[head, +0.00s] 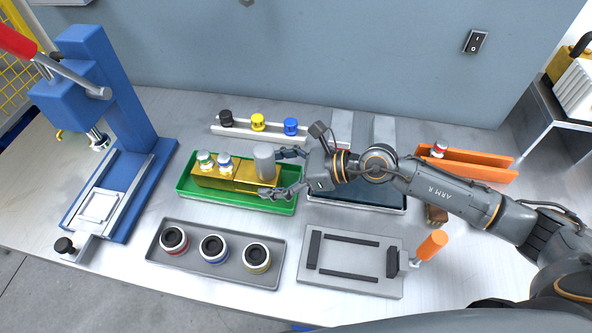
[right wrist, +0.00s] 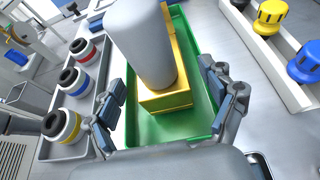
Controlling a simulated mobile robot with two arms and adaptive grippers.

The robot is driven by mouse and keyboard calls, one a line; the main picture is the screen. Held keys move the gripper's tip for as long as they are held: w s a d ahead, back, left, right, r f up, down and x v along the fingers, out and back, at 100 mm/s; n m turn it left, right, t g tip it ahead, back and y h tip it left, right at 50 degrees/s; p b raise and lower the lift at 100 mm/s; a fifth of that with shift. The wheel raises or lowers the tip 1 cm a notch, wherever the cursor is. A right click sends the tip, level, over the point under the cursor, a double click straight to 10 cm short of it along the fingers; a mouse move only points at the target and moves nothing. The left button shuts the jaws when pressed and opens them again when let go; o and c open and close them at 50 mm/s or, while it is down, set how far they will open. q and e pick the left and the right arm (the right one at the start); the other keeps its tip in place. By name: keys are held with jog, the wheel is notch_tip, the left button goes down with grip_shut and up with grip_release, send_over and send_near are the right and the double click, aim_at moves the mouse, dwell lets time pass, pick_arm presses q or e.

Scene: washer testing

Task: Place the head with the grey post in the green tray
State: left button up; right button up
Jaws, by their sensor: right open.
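The grey post (head: 264,160) is a plain grey cylinder standing on the right end of a yellow block (head: 222,178) in the green tray (head: 240,199). In the right wrist view the post (right wrist: 142,42) rises from the yellow block (right wrist: 166,101) inside the green tray (right wrist: 150,133). My right gripper (head: 276,172) is open at the right end of the tray, one finger on each side of the post. Its fingers (right wrist: 168,100) show clear gaps to the post, and nothing is held. My left gripper is not in view.
Two white heads (head: 214,161) stand on the block's left part. A grey tray (head: 205,276) with three ringed parts lies in front. A clamp plate (head: 350,282) is at right front, a blue press (head: 118,130) at left. A rack with coloured knobs (head: 240,131) stands behind.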

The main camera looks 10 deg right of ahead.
jog(key=b+v, duration=0.1)
jog(key=v, duration=0.5)
jog(key=shift+d, duration=0.1)
jog(key=shift+s+d+r+b, duration=0.2)
jog(key=shift+d+r+b, duration=0.05)
jog(key=shift+d+b, duration=0.1)
dwell(1.9)
